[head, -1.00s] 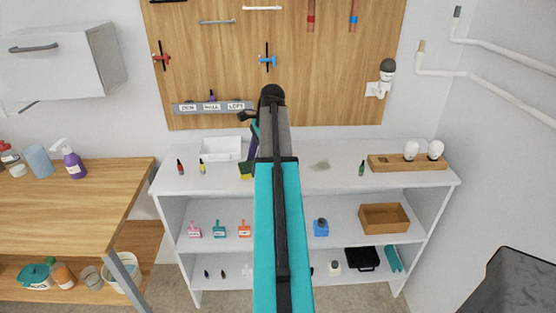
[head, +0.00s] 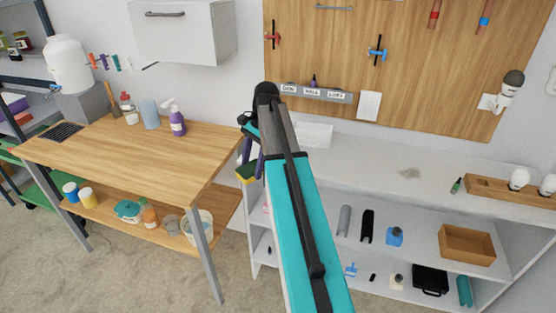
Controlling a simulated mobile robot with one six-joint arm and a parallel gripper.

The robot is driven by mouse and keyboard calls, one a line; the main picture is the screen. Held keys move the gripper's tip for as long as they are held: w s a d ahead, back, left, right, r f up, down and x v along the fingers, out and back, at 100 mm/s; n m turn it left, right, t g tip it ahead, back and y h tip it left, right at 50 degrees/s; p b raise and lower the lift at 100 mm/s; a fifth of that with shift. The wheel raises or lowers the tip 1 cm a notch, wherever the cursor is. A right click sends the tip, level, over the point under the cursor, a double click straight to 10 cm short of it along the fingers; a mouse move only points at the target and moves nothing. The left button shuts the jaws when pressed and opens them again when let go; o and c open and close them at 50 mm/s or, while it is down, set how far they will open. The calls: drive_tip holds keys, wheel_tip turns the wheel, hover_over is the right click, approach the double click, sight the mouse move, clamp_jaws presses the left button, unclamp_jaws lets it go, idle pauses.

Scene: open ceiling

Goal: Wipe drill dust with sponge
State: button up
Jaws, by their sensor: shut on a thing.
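My gripper (head: 250,157) is at the left of my raised arm, pointing down. Its purple fingers are shut on a yellow and dark green sponge (head: 246,174). The sponge appears near the left end of the white shelf unit; its exact height is hard to tell. A greyish-beige patch of drill dust (head: 408,173) lies on the white shelf top (head: 375,160), to the right of my arm and well apart from the sponge. My arm hides part of the shelf top and the shelves below.
A white tray (head: 314,135) stands at the back of the shelf top. A wooden holder (head: 510,193) with bulbs and a small green bottle (head: 456,186) are at the right. A wooden table (head: 130,160) with a purple spray bottle (head: 177,122) stands left. Floor between is open.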

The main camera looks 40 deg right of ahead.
drive_tip(key=w+a+n+g, duration=0.1)
drive_tip(key=a+n, duration=0.2)
drive_tip(key=a, duration=0.9)
drive_tip(key=w+a+f+n+g, duration=0.1)
drive_tip(key=a+n, duration=0.3)
drive_tip(key=a, duration=0.8)
drive_tip(key=shift+w+f+h, duration=0.3)
drive_tip(key=shift+w, duration=0.1)
